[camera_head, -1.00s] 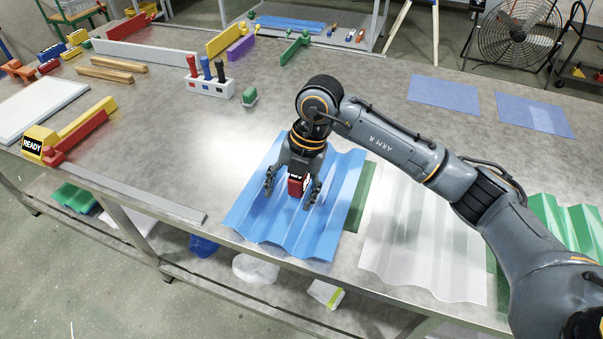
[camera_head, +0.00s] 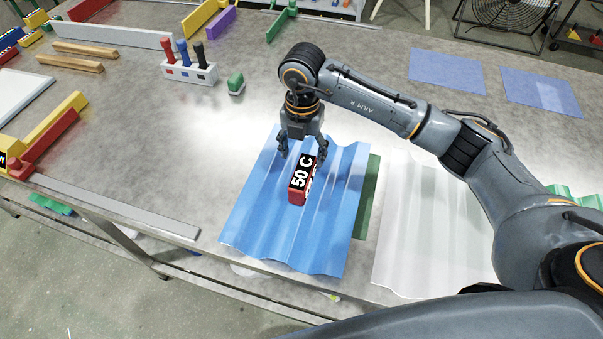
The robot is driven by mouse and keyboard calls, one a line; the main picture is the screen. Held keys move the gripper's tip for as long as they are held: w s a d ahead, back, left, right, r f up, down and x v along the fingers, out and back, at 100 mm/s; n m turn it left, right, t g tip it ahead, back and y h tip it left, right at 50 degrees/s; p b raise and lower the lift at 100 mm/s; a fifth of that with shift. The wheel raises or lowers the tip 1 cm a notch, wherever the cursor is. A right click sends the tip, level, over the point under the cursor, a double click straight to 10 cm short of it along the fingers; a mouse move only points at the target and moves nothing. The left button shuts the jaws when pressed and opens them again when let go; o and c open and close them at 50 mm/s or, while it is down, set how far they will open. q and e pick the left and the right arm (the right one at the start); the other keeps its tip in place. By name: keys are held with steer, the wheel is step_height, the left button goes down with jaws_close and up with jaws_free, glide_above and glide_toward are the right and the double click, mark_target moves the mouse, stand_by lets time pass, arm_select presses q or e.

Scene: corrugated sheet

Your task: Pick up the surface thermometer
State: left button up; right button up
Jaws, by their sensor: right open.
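The surface thermometer (camera_head: 299,178) is a small red block with a black face reading "50 C". It sits on the blue corrugated sheet (camera_head: 262,212), near the sheet's middle. My right gripper (camera_head: 302,158) is open just behind and above the thermometer, with its fingers apart and nothing held between them. Whether a fingertip touches the thermometer or the sheet cannot be told. My left gripper is not in view.
A white corrugated sheet (camera_head: 425,225) lies to the right, with a green strip (camera_head: 367,200) between. A grey bar (camera_head: 120,207) lies along the front left edge.

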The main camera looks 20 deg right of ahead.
mark_target(303, 171)
step_height(303, 171, down, 4)
steer(key=shift+r, duration=0.1)
steer(key=shift+w+f, duration=0.1)
steer(key=shift+f, duration=0.15)
steer(key=shift+s+f+p, duration=0.25)
steer(key=shift+f+p, duration=0.65)
step_height(303, 171, down, 2)
steer(key=shift+f+p, duration=0.2)
steer(key=shift+p, duration=0.1)
steer(key=shift+f, duration=0.5)
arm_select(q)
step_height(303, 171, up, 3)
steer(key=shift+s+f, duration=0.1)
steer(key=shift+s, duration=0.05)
arm_select(e)
jaws_close()
